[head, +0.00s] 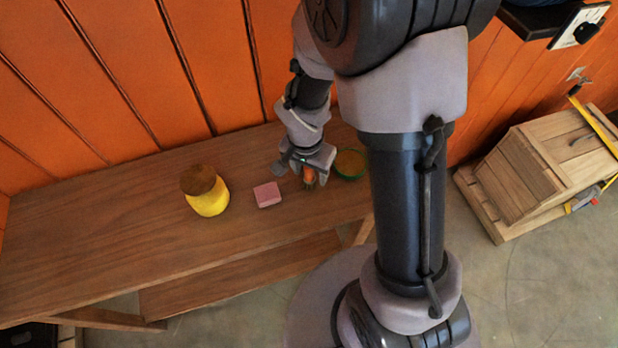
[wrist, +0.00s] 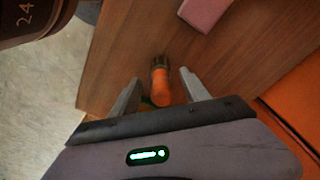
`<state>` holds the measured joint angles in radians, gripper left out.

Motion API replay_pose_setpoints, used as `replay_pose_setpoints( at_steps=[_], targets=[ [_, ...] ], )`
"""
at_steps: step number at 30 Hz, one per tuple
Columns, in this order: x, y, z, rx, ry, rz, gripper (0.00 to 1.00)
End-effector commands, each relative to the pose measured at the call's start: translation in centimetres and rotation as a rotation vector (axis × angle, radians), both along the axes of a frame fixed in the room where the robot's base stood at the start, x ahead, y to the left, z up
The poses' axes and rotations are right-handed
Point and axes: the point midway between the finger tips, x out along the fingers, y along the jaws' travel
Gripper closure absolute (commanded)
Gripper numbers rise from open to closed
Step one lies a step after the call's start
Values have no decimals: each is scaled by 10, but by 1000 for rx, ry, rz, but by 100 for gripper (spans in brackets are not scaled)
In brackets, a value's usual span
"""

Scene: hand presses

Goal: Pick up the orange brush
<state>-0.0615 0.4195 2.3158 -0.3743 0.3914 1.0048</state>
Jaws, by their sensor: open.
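My gripper is open. In the head view, my gripper (head: 308,176) is low over the bench and the orange brush (head: 309,176) shows just under it, partly hidden by the fingers.
A pink block (head: 267,194) lies left of the brush. A yellow jar (head: 208,200) with a brown top stands farther left. A green-rimmed round dish (head: 350,163) sits close on the right. The bench (head: 110,235) is clear at left. A wooden crate (head: 540,165) stands at right.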

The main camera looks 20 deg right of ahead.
Motion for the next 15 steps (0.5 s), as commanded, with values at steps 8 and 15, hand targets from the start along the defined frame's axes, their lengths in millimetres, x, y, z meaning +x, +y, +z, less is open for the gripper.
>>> replay_pose_setpoints(
  at_steps=[8,15],
  targets=[
    [3,-1,-26,1,-1,-1,46],
    [3,-1,-25,0,0,-1,85]
  ],
)
